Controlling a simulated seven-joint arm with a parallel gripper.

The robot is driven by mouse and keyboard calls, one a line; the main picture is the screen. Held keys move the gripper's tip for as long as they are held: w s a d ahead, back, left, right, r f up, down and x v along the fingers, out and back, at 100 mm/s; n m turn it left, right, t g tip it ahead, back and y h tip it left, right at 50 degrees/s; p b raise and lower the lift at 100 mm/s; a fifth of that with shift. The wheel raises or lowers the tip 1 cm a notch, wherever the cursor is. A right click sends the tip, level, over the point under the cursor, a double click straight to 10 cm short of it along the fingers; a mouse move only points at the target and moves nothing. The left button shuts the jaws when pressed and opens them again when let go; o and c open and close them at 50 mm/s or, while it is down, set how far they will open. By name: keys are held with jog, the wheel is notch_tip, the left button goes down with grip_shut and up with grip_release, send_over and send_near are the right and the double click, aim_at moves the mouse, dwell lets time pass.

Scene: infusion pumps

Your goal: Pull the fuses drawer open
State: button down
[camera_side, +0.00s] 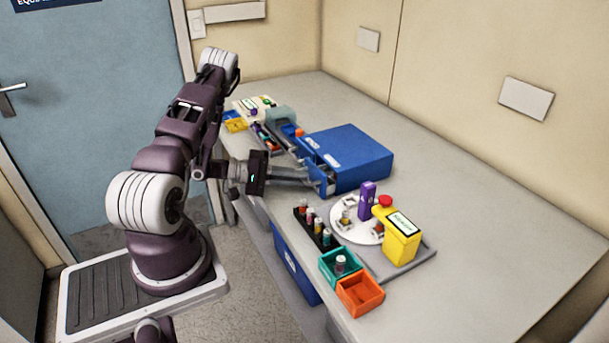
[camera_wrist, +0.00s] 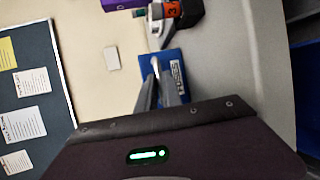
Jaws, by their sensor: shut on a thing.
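A blue drawer cabinet (camera_side: 352,152) stands on the grey counter, with white labels on its front. My gripper (camera_side: 322,181) reaches its front from the left, at the near drawer. In the wrist view, a blue drawer front (camera_wrist: 175,72) with a white label shows just beyond the fingertips, its lettering too small to read surely. My gripper (camera_wrist: 158,76) is shut there, on what appears to be the drawer's handle, which the fingers mostly hide.
A black vial rack (camera_side: 314,232), a teal bin (camera_side: 338,268) and an orange bin (camera_side: 360,296) line the front edge. The counter's right side is clear.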

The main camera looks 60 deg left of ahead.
jog(key=s, duration=1.2)
jog(key=c, duration=1.5)
grip_release()
notch_tip(320, 180, up, 8)
jog(key=s+a, duration=0.1)
jog(key=s, duration=0.1)
jog(key=shift+s+f, duration=0.15)
jog(key=shift+s, duration=0.2)
